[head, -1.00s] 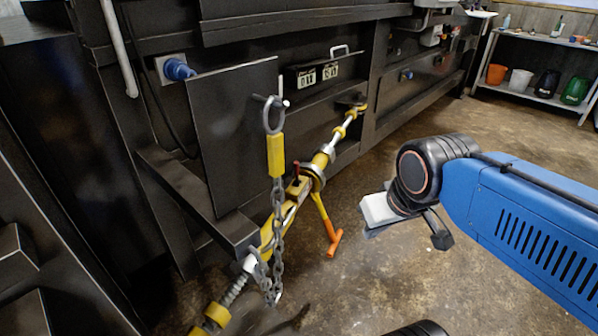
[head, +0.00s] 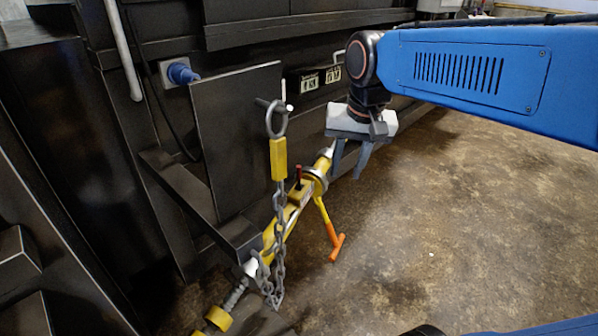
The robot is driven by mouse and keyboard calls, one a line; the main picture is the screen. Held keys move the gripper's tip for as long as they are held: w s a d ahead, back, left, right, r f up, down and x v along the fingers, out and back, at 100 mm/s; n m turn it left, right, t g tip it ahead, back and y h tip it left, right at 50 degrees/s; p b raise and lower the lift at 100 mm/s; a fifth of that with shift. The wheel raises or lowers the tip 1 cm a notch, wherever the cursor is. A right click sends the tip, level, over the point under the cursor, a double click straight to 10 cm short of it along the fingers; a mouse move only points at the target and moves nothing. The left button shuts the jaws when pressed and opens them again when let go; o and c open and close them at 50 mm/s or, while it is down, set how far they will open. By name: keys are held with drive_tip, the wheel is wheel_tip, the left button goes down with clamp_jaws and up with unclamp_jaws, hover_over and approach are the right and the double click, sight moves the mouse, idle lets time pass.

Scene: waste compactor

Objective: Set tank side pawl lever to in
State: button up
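A yellow ratchet turnbuckle (head: 278,228) runs diagonally along the front of the dark machine. A small lever with a red tip (head: 298,171) stands up from its middle and looks like the pawl lever; which way it is set is too small to tell. A longer ratchet handle with an orange T-shaped end (head: 333,242) hangs down from the same spot. My gripper (head: 346,176) points downward to the right of the red-tipped lever, apart from it. Its two grey fingers are spread with nothing between them.
A grey chain with a yellow tag (head: 278,160) hangs in front of the turnbuckle, left of the lever. A dark flat plate (head: 235,130) stands behind the chain. A blue plug (head: 181,73) sits on the machine. The floor at right is clear.

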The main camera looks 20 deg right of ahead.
drive_tip(key=w+a+r+m+g, duration=0.1)
drive_tip(key=w+a+r+m, duration=0.15)
drive_tip(key=w, duration=0.75)
drive_tip(key=r+m+g, duration=0.2)
drive_tip(key=m, duration=0.1)
hover_over(299, 174)
drive_tip(key=f, duration=1.7)
drive_tip(key=shift+w+d+f, duration=0.1)
drive_tip(key=shift+w+f, duration=0.2)
drive_tip(key=shift+w, duration=0.05)
clamp_jaws()
